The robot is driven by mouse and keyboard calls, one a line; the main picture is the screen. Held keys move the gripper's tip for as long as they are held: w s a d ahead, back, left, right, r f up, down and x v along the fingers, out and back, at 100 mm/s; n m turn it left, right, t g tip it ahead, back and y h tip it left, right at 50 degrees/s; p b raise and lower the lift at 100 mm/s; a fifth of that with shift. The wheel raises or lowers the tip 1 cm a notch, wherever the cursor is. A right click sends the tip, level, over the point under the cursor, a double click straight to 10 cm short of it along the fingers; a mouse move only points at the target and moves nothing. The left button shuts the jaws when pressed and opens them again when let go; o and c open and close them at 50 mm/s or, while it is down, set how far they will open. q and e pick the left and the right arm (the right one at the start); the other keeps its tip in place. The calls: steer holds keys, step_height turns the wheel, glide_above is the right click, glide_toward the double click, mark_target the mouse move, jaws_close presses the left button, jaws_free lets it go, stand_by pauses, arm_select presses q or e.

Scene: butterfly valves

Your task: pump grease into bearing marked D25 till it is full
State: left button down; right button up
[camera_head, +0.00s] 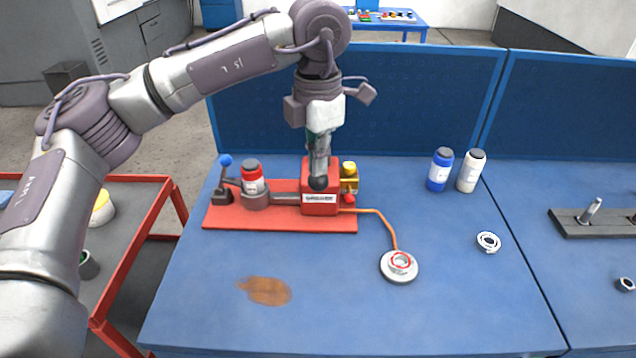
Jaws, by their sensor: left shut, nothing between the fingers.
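A red grease pump (319,202) with a white label stands on a red base plate (235,221) on the blue table. A black knob (317,184) shows at its front. A second, smaller pale bearing (488,242) lies loose to the right. I cannot read a D25 mark on either. My left gripper (319,165) points down at the pump, shut and empty, its tips at or just above the knob; contact is unclear. My right gripper is out of view.
A blue bottle (440,170) and a white bottle (470,172) stand behind right. A brown stain (266,291) marks the front left. The table's front middle is clear.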

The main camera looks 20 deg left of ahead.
arm_select(q)
steer(key=shift+r+p, duration=1.9)
steer(key=shift+r, duration=1.15)
steer(key=shift+f, duration=0.1)
